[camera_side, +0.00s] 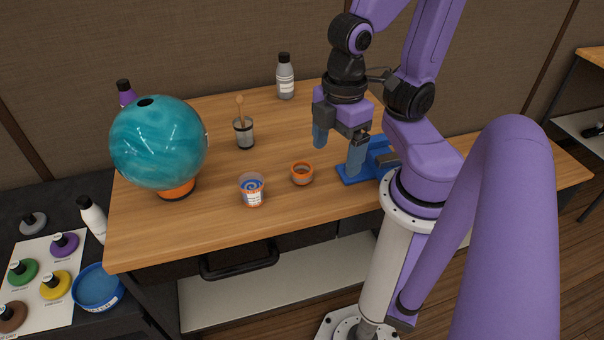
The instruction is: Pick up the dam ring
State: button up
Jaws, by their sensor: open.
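A small round orange ring with a dark inside (302,173), which looks like the dam ring, sits on the wooden table (225,225) near the middle front. My gripper (338,153) points down with its two blue fingers apart and nothing between them. It is above the table, to the right of and behind the orange ring in the picture. The ring is in plain view and apart from the fingers.
A teal ball (158,142) rests on an orange cup (176,190) at left. A labelled cup (252,190) stands left of the ring. A grey cup with a stick (244,132) and a bottle (286,78) stand behind. A blue tray (362,178) lies at right.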

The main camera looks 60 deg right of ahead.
jog(key=n+t+h, duration=0.5)
jog(key=n+h, duration=0.5)
jog(key=h, duration=0.3)
send_near(303, 167)
jog(key=x, duration=0.3)
jog(key=shift+w+d+r, duration=0.1)
jog(key=shift+w+d, duration=0.1)
jog(key=shift+w, duration=0.1)
jog(key=shift+x, duration=2.7)
jog(key=shift+s, duration=0.15)
jog(key=shift+c, duration=0.3)
jog(key=c, duration=1)
